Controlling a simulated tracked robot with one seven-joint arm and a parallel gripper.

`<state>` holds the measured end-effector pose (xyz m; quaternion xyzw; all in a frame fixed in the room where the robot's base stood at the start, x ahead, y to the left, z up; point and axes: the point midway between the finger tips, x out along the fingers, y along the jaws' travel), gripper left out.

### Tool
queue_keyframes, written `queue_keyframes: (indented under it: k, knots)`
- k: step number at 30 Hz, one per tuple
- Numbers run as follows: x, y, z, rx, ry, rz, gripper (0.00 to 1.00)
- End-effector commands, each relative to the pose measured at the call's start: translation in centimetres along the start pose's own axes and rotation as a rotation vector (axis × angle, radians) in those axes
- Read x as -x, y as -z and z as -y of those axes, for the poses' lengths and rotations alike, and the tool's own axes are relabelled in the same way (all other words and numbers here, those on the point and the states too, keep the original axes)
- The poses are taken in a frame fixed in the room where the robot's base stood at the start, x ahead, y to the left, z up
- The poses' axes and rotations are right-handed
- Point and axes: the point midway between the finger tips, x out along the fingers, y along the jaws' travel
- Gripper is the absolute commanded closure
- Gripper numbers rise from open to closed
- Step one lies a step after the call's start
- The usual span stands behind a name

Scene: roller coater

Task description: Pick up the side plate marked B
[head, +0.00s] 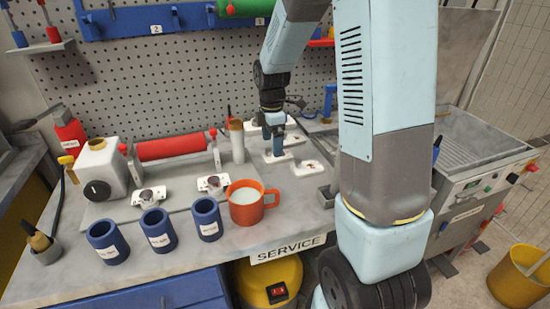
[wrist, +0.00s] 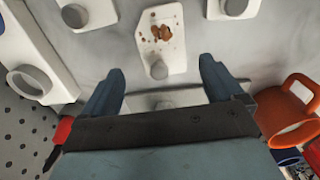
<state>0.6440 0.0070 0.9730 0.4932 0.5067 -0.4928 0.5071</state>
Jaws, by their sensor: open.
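Several white plates with grey knobs lie on the bench; I cannot read a B on any of them. One brown-stained plate (wrist: 163,25) lies ahead of my gripper (wrist: 162,70) in the wrist view, its knob between the fingertips in the picture. Another pale plate (wrist: 150,102) shows partly between the fingers, mostly hidden by the gripper body. More plates show at the upper left (wrist: 98,12) and upper right (wrist: 218,9). In the head view my open, empty gripper (head: 276,142) is above or beside the plates at the bench's right; contact cannot be told.
An orange mug (head: 243,208) and several blue cups (head: 158,236) stand along the bench's front. A red roller (head: 170,147) and a white container (head: 103,165) are at the left. A pegboard (head: 165,75) rises behind. A metal sink (head: 485,140) is to the right.

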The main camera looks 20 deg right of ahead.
Motion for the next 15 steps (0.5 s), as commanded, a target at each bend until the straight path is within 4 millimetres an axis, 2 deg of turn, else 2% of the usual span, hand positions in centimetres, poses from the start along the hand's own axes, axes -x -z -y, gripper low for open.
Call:
queue_keyframes:
  k: [7,15]
  knots:
    - [-3.3,0.3,0.5,0.0,0.003,0.0,0.06]
    - [-4.2,0.3,0.5,0.001,0.001,0.0,0.06]
